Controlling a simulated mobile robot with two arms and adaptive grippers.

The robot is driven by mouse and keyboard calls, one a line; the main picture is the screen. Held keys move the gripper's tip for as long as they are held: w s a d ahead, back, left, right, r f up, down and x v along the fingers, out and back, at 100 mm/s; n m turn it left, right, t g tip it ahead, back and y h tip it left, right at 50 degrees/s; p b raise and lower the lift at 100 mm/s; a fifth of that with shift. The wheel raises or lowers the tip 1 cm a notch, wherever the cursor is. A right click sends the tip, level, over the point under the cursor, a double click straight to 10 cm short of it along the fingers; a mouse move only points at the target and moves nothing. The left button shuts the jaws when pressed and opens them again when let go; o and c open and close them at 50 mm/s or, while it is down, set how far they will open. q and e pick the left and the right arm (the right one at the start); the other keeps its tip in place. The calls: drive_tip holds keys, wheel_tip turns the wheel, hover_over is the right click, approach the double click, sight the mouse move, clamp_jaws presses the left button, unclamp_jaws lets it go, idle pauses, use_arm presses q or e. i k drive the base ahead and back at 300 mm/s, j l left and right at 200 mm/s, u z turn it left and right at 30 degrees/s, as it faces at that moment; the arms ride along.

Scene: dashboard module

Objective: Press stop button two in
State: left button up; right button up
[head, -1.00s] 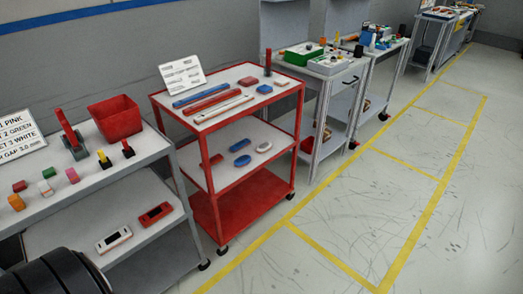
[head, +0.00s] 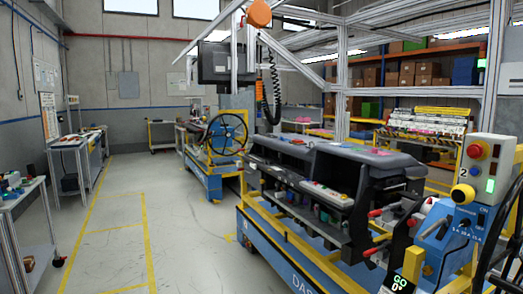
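A pale control box (head: 488,170) stands at the right edge of the head view, marked with a 2. A round red button (head: 477,152) on its upper face is probably stop button two; whether it is pressed in cannot be told. A yellow round part (head: 462,194) sits at the box's lower left. Neither of my grippers shows in this view.
A dashboard module (head: 330,175) rests on a blue wheeled frame (head: 300,260) left of the box. A blue panel with a dial (head: 463,224) lies below the box. A yellow-marked floor lane (head: 115,225) is open at left, beside tables.

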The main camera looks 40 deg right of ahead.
sight(473, 151)
drive_tip(key=z, duration=2.6)
